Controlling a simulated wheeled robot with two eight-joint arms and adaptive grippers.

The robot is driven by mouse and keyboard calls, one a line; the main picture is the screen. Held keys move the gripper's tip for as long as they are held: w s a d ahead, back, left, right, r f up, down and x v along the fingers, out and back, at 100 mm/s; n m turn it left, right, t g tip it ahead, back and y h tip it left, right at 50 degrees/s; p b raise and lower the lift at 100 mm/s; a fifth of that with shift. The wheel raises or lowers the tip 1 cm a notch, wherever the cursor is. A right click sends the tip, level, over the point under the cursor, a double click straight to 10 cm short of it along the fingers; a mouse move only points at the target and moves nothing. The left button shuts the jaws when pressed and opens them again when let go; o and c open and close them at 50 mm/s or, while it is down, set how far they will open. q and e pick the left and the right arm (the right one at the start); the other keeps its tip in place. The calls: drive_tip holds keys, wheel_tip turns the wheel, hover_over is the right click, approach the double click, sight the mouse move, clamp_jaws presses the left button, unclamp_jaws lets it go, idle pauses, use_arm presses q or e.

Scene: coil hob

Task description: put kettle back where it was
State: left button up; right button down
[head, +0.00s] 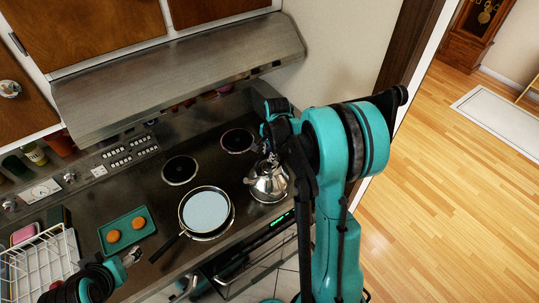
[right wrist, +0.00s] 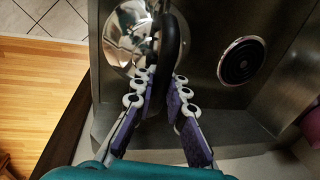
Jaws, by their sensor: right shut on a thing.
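The shiny steel kettle (head: 268,184) is at the right front of the dark hob, with its spout pointing left. In the right wrist view the kettle's round body (right wrist: 125,45) shows with its black handle (right wrist: 171,45) running between the fingers. My right gripper (right wrist: 163,88) is shut on this handle; in the head view it is partly hidden by my arm above the kettle. Whether the kettle touches the hob is unclear. My left gripper (head: 131,256) is at lower left, away from the kettle, and its fingers are too small to read.
A pan (head: 205,211) with a pale inside is left of the kettle. Bare coils (head: 180,170) and (head: 238,141) are behind. A green tray (head: 126,231) holds two round brown items. A white dish rack (head: 38,262) stands at lower left. The range hood (head: 180,75) overhangs the back.

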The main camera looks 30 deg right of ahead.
sight(272, 170)
drive_tip(key=shift+f, duration=0.1)
drive_tip(key=c, duration=1.5)
unclamp_jaws()
drive_tip(key=shift+f, duration=0.1)
drive_tip(key=shift+c, duration=0.2)
drive_tip(key=shift+r, duration=0.55)
wheel_tip(272, 170, up, 11)
drive_tip(key=s+p, duration=0.1)
drive_tip(key=s, duration=0.1)
drive_tip(key=s+a+r+n+t, duration=0.2)
drive_tip(key=s+a+n+t, duration=0.3)
drive_tip(key=s+a+n, duration=1)
drive_tip(key=shift+s+a+n, duration=0.3)
drive_tip(key=shift+s+n, duration=0.7)
